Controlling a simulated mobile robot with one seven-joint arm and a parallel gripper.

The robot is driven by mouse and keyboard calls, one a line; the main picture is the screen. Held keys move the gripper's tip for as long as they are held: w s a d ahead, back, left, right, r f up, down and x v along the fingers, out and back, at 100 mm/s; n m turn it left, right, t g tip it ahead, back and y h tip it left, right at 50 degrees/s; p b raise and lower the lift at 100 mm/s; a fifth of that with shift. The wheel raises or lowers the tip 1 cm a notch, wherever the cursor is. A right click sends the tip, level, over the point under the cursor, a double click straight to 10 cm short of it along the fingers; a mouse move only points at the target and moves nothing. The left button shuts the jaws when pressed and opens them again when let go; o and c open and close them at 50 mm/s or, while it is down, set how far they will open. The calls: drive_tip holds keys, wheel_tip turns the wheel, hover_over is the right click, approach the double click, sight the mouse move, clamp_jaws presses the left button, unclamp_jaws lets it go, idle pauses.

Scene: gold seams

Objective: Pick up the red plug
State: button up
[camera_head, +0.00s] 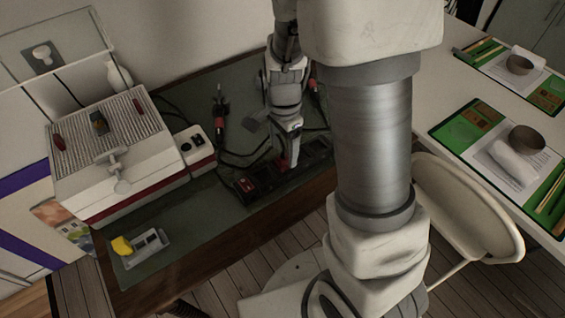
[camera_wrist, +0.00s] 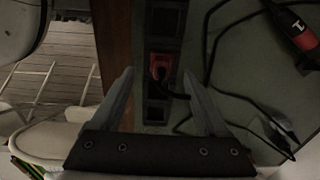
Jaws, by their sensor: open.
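The red plug (camera_wrist: 158,68) sits in the black power strip (camera_wrist: 156,112) in the wrist view, with a dark cable running from it. My gripper (camera_wrist: 157,76) is open, with its two pale fingers on either side of the strip and the plug between their tips in the picture. I cannot tell the height gap. In the head view my gripper (camera_head: 291,152) points down over the black power strip (camera_head: 262,182) on the dark green mat. There the plug is hard to make out beside the gripper.
A red and black tool (camera_wrist: 296,36) and loose black cables lie right of the strip in the wrist view. A white and red machine (camera_head: 120,155) stands left on the bench. A yellow sponge-like item (camera_head: 122,246) lies at its front. A white chair (camera_head: 465,215) stands right.

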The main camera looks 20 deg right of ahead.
sight(283, 156)
wheel_tip(283, 156, down, 4)
drive_tip(key=shift+a+r+b, duration=0.1)
drive_tip(key=shift+r+b, duration=0.05)
drive_tip(key=shift+b, duration=0.35)
clamp_jaws()
drive_tip(key=shift+w, duration=0.1)
